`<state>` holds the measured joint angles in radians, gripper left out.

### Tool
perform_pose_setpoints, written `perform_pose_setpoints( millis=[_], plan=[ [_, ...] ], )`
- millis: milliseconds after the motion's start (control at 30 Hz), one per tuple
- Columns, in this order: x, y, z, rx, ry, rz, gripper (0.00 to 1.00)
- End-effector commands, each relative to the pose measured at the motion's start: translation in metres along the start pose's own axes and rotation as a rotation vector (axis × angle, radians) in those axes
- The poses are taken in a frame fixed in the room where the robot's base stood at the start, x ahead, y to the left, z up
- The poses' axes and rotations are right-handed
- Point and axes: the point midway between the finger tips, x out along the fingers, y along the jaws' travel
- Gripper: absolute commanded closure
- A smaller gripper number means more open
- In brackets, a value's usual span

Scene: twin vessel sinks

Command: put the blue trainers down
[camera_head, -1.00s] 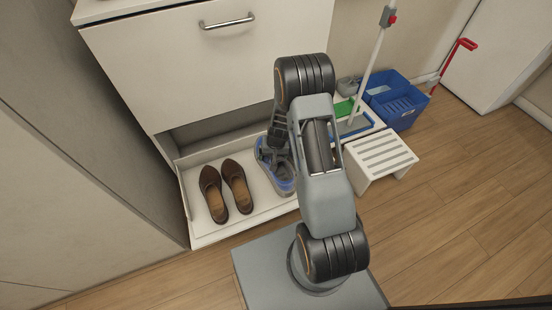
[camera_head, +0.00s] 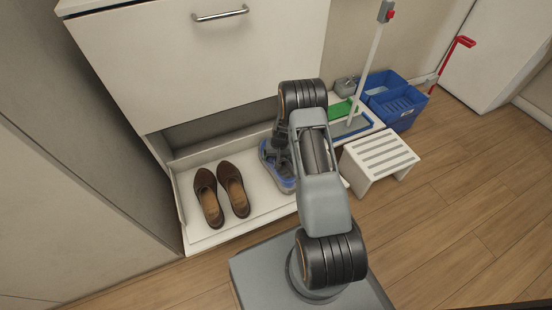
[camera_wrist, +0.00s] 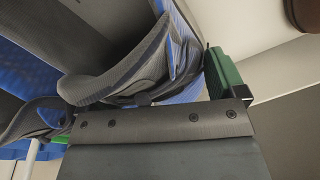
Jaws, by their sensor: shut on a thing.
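The blue trainers (camera_head: 277,168) are at the right part of the white open drawer tray (camera_head: 262,206), partly hidden behind my arm. In the wrist view the blue and grey trainers (camera_wrist: 125,75) fill the upper left, close against my gripper. My gripper (camera_head: 280,150) is shut on the trainers; its fingers are mostly hidden by my arm in the head view. A green finger pad (camera_wrist: 222,75) shows beside the shoe in the wrist view. I cannot tell whether the soles touch the tray.
Brown shoes (camera_head: 221,194) stand in the tray left of the trainers. A white slatted stool (camera_head: 380,157), a blue bucket (camera_head: 395,103) and a mop (camera_head: 367,65) stand to the right. The white cabinet (camera_head: 200,70) rises behind. Wooden floor at right is clear.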

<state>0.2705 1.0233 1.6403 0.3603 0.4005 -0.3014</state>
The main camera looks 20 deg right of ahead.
Motion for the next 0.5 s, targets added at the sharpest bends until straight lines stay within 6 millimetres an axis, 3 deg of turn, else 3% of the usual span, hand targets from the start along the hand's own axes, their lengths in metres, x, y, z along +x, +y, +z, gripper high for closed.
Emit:
perform_pose_setpoints(
  millis=[67, 400, 433, 500],
  plan=[
    [0.0074, 0.0009, -0.0006, -0.001, 0.003, 0.0, 0.55],
    [0.0082, 0.0011, -0.0003, -0.001, 0.003, 0.0, 0.56],
    [0.0091, 0.0012, 0.0007, -0.001, 0.001, 0.0, 0.1],
    [0.0082, 0.001, 0.0006, -0.001, 0.001, 0.0, 0.03]
  ],
)
